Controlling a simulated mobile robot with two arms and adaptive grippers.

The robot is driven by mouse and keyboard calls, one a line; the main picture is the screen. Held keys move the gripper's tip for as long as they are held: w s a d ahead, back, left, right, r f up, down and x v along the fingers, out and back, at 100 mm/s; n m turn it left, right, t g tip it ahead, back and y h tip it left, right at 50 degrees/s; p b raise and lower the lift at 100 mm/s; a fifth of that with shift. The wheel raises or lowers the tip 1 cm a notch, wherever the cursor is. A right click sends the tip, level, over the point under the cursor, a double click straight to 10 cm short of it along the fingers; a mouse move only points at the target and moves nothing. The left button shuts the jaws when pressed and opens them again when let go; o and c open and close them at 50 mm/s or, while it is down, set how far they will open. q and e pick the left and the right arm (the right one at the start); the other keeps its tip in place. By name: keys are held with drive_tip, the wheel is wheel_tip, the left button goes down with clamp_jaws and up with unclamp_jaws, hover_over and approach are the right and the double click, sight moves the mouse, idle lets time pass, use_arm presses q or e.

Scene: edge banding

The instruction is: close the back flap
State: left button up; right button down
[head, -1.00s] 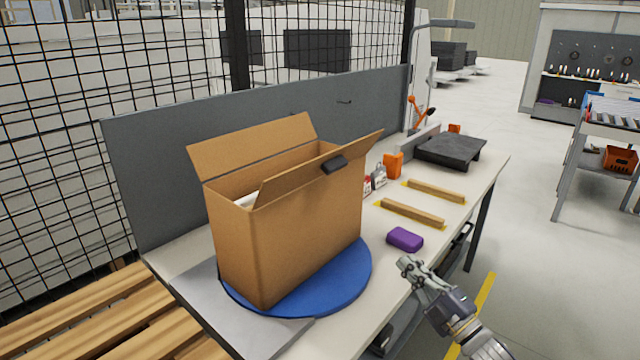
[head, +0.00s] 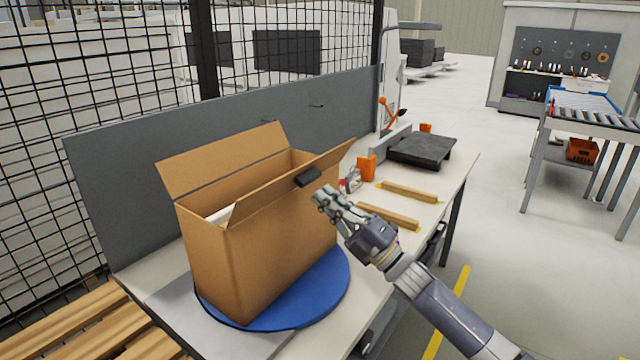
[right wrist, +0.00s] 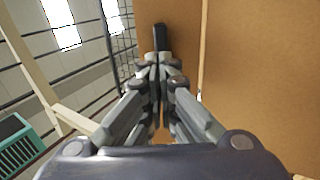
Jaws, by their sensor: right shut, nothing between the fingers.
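An open cardboard box (head: 265,255) stands on a blue round turntable (head: 325,300) on the workbench. Its back flap (head: 225,160) stands up and leans outward at the far side. Something white shows inside the box. In the right wrist view the closed fingers (right wrist: 160,75) point along brown cardboard (right wrist: 255,70). My left gripper is not in view.
Two wooden strips (head: 410,191) lie on the bench right of the box, with an orange item (head: 366,168) and a black plate (head: 422,150) behind. A grey panel (head: 120,200) and wire mesh stand behind the bench. A wooden pallet (head: 75,330) is at lower left.

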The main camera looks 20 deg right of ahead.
sight(306, 180)
drive_tip(key=shift+p+x, duration=0.3)
drive_tip(key=shift+x, duration=0.7)
drive_tip(key=shift+w+a, duration=0.1)
drive_tip(key=shift+a, duration=0.05)
drive_tip(key=shift+r, duration=0.1)
